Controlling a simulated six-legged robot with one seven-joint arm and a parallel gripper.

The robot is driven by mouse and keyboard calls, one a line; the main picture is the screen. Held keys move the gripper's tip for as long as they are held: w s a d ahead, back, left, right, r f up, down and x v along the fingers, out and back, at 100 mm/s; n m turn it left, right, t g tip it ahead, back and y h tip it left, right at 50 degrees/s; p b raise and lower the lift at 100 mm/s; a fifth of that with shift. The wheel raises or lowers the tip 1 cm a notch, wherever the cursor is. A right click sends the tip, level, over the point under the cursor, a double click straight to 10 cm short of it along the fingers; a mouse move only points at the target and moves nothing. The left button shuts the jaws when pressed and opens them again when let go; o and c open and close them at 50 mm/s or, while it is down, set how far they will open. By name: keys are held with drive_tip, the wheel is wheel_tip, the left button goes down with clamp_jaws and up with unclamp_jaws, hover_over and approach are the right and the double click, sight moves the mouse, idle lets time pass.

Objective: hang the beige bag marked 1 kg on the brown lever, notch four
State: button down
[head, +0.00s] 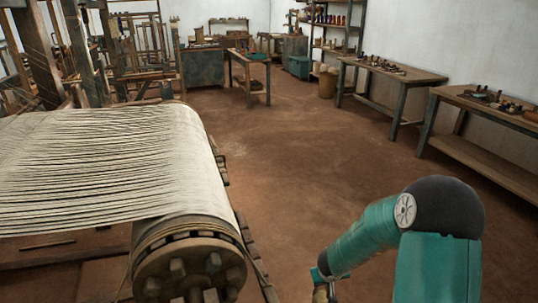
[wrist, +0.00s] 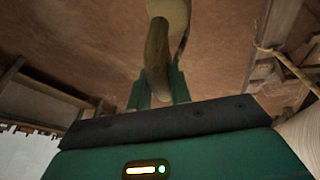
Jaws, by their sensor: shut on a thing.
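In the wrist view my gripper (wrist: 159,88) has its two green fingers closed on a beige-olive thing. It looks like the beige bag (wrist: 168,10), with a darker narrow part between the fingers. The far end of the bag runs out of the top of the picture, and no 1 kg mark shows. In the head view my gripper (head: 322,285) is at the bottom edge, right of the loom's beam, and mostly cut off. I cannot make out the brown lever or its notches in either view.
A wide roller of pale warp threads (head: 110,165) fills the left, its toothed wooden end (head: 190,265) near my arm. Workbenches (head: 395,75) line the right wall. The brown floor (head: 290,150) between is clear. The wrist view shows a rope-tied timber (wrist: 272,45).

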drive_tip(key=shift+w+a+r+m+h, duration=0.1)
drive_tip(key=shift+w+a+r+m, duration=0.1)
drive_tip(key=shift+a+m, duration=0.3)
drive_tip(key=shift+w+a+r+m+h, duration=0.1)
drive_tip(key=shift+a+r+m, duration=0.2)
drive_tip(key=shift+a, duration=0.35)
drive_tip(key=shift+w+a+r+m+h, duration=0.15)
drive_tip(key=shift+a+m, duration=0.25)
drive_tip(key=shift+a, duration=0.2)
